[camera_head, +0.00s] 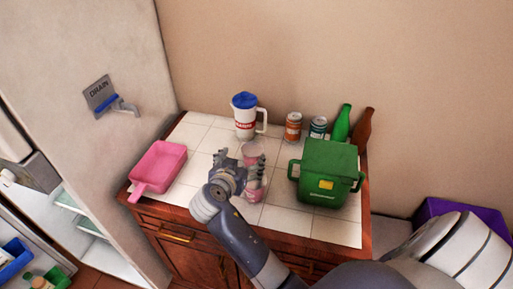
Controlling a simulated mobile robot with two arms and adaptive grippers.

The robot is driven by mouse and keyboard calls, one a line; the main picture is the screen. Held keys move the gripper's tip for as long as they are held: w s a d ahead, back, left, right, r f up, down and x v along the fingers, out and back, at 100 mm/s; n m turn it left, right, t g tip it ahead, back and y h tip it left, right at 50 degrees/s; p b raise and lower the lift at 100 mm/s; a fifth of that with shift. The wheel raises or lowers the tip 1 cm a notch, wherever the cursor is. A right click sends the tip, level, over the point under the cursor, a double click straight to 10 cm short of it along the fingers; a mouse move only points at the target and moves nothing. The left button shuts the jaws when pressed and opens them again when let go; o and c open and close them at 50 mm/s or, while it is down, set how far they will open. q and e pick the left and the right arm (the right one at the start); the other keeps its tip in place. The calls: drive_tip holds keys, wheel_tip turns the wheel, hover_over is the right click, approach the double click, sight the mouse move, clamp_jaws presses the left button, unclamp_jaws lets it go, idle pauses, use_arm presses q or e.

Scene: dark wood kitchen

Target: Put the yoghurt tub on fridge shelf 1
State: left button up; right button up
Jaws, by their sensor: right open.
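A pink and pale see-through tub (253,150), probably the yoghurt tub, stands on the white tiled counter top. My right gripper (231,158) is open, just left of the tub, and hides part of it. I cannot tell whether they touch. A pink part also shows lower down, right of my wrist; I cannot tell whether it is the same tub. The fridge shelves (88,227) show in part at the lower left, inside the open fridge. I cannot tell which is shelf 1. My left gripper does not show.
A pink pan (160,166) lies left on the counter. A blue-lidded white jug (245,121), cans (293,127) and bottles (341,124) stand behind. A green bin (325,172) stands close on the right. A purple box (440,207) is beyond the counter's right end.

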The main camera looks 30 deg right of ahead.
sight(252, 150)
drive_tip(key=p+x, duration=0.1)
drive_tip(key=x, duration=0.3)
drive_tip(key=shift+w+d+r, duration=0.1)
drive_tip(key=shift+w+d, duration=0.1)
drive_tip(key=shift+d, duration=0.05)
drive_tip(key=shift+w+d+f+p, duration=0.2)
drive_tip(key=shift+d+p, duration=0.05)
drive_tip(key=shift+p, duration=0.05)
drive_tip(key=shift+w+d+f, duration=0.15)
drive_tip(key=shift+d, duration=0.05)
drive_tip(key=p+x, duration=0.2)
drive_tip(key=x, duration=0.1)
drive_tip(key=shift+w+d+f, duration=0.15)
drive_tip(key=shift+d+f, duration=0.1)
drive_tip(key=shift+w+d+f, duration=0.35)
drive_tip(key=shift+d+f, duration=0.05)
drive_tip(key=shift+f, duration=0.05)
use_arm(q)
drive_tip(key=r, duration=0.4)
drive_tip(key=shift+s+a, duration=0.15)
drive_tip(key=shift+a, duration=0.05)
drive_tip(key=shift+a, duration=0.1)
use_arm(e)
drive_tip(key=shift+c, duration=0.4)
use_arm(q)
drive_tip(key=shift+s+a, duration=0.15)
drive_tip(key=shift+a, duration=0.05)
use_arm(e)
drive_tip(key=shift+r, duration=0.1)
drive_tip(key=c, duration=1.3)
